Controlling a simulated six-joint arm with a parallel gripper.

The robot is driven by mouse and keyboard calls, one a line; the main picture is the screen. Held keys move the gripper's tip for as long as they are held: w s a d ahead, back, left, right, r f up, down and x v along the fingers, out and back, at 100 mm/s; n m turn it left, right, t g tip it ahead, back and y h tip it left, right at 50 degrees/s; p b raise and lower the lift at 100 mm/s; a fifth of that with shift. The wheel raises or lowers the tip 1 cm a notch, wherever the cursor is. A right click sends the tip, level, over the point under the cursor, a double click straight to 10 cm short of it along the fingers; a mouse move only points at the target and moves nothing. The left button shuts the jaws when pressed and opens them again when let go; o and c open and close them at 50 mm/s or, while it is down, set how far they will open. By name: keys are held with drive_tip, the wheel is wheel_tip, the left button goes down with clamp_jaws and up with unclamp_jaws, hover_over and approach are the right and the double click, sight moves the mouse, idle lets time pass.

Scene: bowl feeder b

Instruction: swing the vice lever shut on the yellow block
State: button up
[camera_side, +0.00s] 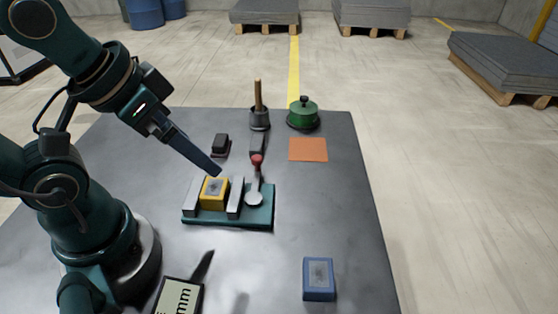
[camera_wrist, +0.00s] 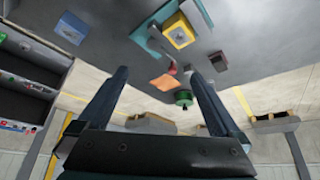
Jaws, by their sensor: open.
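The yellow block (camera_side: 214,192) sits between the two grey jaws of the vice on its teal base (camera_side: 228,219). The wrist view shows the yellow block (camera_wrist: 180,33) near the top. The vice lever (camera_side: 255,183), with a red knob (camera_side: 257,159), stands on the right side of the base, its knob toward the back. My gripper (camera_side: 217,171) is just above and behind the yellow block, apart from the lever as far as I can tell. In the wrist view my gripper (camera_wrist: 159,75) has its two fingers wide apart with nothing between them.
A display reading "mm" (camera_side: 178,298) is at the front. Behind the vice are a dark small block (camera_side: 220,145), a pot with a wooden handle (camera_side: 259,121), a green lidded object (camera_side: 303,116) and an orange square (camera_side: 308,149). The table's right side is mostly clear.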

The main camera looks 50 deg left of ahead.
drive_tip(key=shift+c, duration=0.3)
drive_tip(key=c, duration=0.5)
drive_tip(key=w+r, duration=0.2)
drive_tip(key=shift+w+a+r, duration=0.1)
drive_tip(key=shift+w+r, duration=0.15)
drive_tip(key=shift+r, duration=0.05)
drive_tip(key=shift+c, duration=0.4)
drive_tip(key=g, duration=0.5)
hover_over(257, 157)
wheel_tip(257, 157, down, 8)
drive_tip(key=shift+f, duration=0.2)
drive_tip(key=shift+f+g, duration=0.3)
drive_tip(key=shift+f, duration=2.5)
